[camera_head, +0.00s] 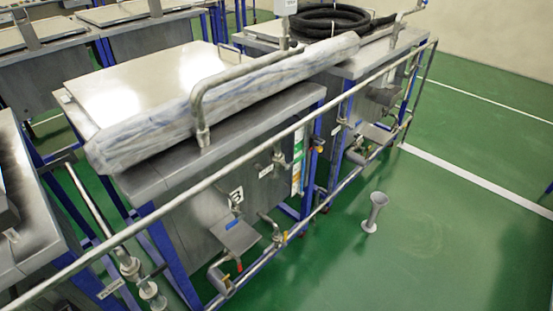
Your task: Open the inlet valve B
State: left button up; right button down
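A steel tank (175,215) in the middle carries a white plate with a dark mark (236,195) that looks like a B. Pipework with small valves runs along its front side. A valve with a red handle (239,266) sits low on the front, beside a yellow-marked fitting (226,277). Another yellow-marked valve (285,237) is on the low pipe to the right. A valve (279,157) sits higher, near the rail. I cannot tell which is inlet valve B. Neither of my grippers is in view.
A long steel rail (240,178) crosses in front of the tanks. A wrapped pale roll (225,100) lies on the middle tank. A second tank (375,62) with a coiled black hose (330,20) stands behind. A grey funnel-shaped stand (376,210) stands on open green floor (440,240).

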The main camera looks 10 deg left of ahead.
aim_at(299, 159)
jog(key=k+u, duration=0.4)
jog(key=k+j+u, duration=0.2)
jog(key=u, duration=0.2)
jog(key=i+l+z, duration=0.5)
jog(key=i+l, duration=0.15)
jog(key=l, duration=0.2)
